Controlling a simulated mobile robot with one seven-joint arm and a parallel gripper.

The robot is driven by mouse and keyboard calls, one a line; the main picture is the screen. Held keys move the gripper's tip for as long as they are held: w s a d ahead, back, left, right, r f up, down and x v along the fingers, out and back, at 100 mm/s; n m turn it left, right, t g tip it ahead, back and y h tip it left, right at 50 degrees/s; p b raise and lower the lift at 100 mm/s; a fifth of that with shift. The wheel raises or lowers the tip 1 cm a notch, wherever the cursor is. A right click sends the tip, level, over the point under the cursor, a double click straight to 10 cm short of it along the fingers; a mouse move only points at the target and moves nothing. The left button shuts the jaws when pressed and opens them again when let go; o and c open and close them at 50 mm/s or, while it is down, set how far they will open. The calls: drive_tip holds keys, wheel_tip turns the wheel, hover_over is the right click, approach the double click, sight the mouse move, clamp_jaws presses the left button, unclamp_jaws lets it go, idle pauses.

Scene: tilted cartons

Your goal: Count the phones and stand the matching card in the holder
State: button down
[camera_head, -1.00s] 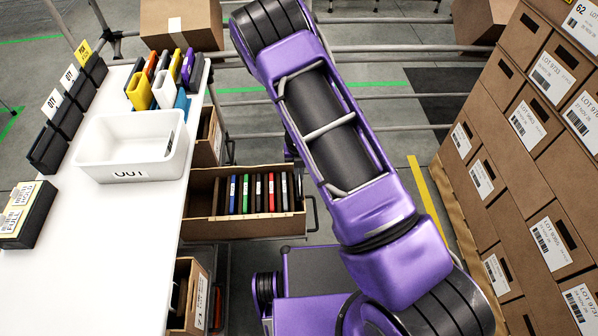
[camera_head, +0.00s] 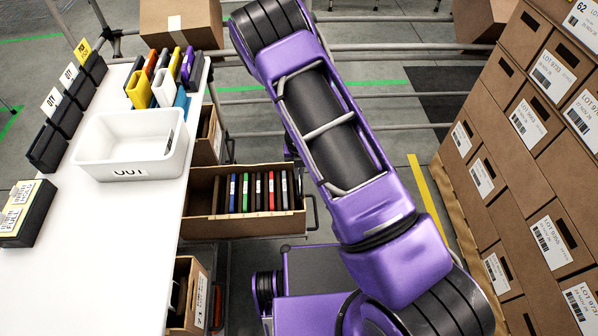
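Several slim items that look like phones, with coloured edges of blue, green, red and black (camera_head: 257,192), stand upright in a row in an open brown carton (camera_head: 235,228) beside the white table. Pale cards (camera_head: 17,205) stand in a black block-shaped holder (camera_head: 38,215) at the table's left edge; one seems to read "FULL". More black holders (camera_head: 68,117) line the left edge farther back, some bearing white or yellow tags.
A white bin (camera_head: 131,172) stands on the table (camera_head: 100,250). Coloured upright items (camera_head: 165,80) cluster behind it. Other open cartons stand beside the table, one in front (camera_head: 190,290). Stacked labelled cartons (camera_head: 535,130) wall the right. The table's front is clear.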

idle(0.4)
drive_tip(key=c, duration=1)
unclamp_jaws()
wheel_tip(320, 180, up, 17)
drive_tip(key=p, duration=0.4)
drive_tip(key=shift+r, duration=0.2)
drive_tip(key=shift+r, duration=0.1)
wheel_tip(320, 180, up, 7)
drive_tip(key=p, duration=0.7)
